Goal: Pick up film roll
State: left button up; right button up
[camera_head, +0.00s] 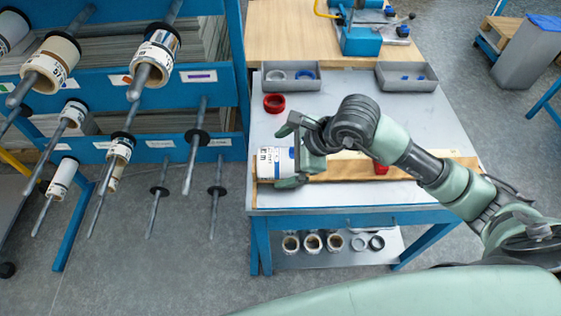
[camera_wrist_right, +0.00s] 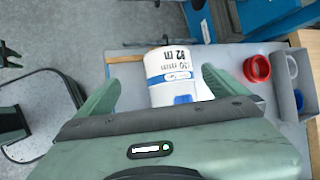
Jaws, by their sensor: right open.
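A white film roll (camera_head: 272,163) with a printed label and a blue mark lies at the left end of a wooden board on the blue table. In the right wrist view the film roll (camera_wrist_right: 178,75) sits between the two green fingers. My right gripper (camera_head: 284,158) is open around the roll, with one finger on its far side and one on its near side. In the wrist view a gap shows beside the left finger, and I cannot tell whether either finger touches. My left gripper is not in view.
A red ring (camera_head: 274,103) and two grey trays (camera_head: 407,77) lie at the table's back. A blue rack (camera_head: 160,85) with rods carrying other rolls stands left. More rolls (camera_head: 312,242) stand on the table's lower shelf. A wooden board (camera_head: 335,170) lies under my right arm.

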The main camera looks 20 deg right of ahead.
aim_at(288, 158)
jog(key=shift+w+d+f+h, duration=0.15)
jog(key=shift+d+h, duration=0.15)
jog(key=shift+d, duration=0.3)
jog(key=shift+w+d+f+h, duration=0.15)
jog(key=shift+d+h, duration=0.15)
jog(key=shift+d, duration=0.3)
jog(key=shift+w+d+f, duration=0.15)
jog(key=shift+d, duration=0.05)
jog(key=x, duration=0.2)
jog(key=p+x, duration=0.1)
jog(key=x, duration=0.1)
jog(key=p+x, duration=0.1)
jog(key=x, duration=0.1)
jog(key=shift+d+f, duration=0.25)
jog(key=shift+f, duration=0.05)
jog(key=shift+w+a+f, duration=0.1)
jog(key=shift+w+f, duration=0.1)
jog(key=shift+f, duration=0.2)
jog(key=c, duration=1.8)
jog(key=shift+r, duration=0.1)
